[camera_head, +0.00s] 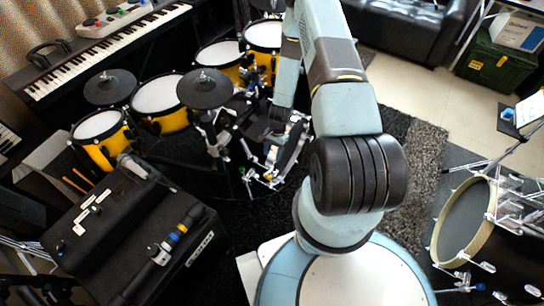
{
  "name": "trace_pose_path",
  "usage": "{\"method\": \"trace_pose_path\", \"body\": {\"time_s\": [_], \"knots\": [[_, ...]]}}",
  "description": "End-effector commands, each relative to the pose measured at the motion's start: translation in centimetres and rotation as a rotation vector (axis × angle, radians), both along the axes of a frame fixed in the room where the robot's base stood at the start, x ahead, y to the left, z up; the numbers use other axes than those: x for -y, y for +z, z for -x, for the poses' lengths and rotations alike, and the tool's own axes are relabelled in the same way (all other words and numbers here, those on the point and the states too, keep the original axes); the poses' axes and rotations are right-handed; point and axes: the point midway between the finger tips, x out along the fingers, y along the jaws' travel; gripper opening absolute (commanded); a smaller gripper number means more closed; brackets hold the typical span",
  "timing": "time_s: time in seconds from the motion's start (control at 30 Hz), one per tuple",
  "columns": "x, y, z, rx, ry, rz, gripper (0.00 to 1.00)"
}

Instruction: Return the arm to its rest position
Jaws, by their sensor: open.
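My arm (345,110) rises from its round pale blue base in the lower middle and reaches up to the top of the picture. Its far end folds back down on the left side of the upper links. My gripper (281,118) is at the lower end of that pale blue wrist link, small and dark, pointing down over the drum kit's pedal area. Its fingers are hard to make out against the black and silver hardware. It is open, and I see nothing held in it.
A drum kit with yellow drums (160,95) and dark cymbals (205,88) stands left of the arm. A black amplifier case (130,240) with microphones is at lower left. A keyboard (105,50) is at upper left, a large drum (465,220) at right. Pale floor (425,85) is clear.

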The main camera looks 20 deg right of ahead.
Motion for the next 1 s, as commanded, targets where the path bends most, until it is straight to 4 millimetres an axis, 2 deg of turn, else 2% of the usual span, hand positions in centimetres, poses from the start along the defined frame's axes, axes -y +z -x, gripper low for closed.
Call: {"method": "trace_pose_path", "body": {"time_s": [0.53, 0.67, 0.77, 1.0], "knots": [[0.0, 0.1, 0.0, 0.000, 0.000, 0.000, 0.55], [0.1, 0.9, -0.5, 0.008, 0.009, 0.001, 0.55], [0.3, 2.8, -1.5, 0.027, 0.030, 0.003, 0.55], [0.7, 10.6, -4.9, 0.102, 0.118, 0.013, 0.55]]}}
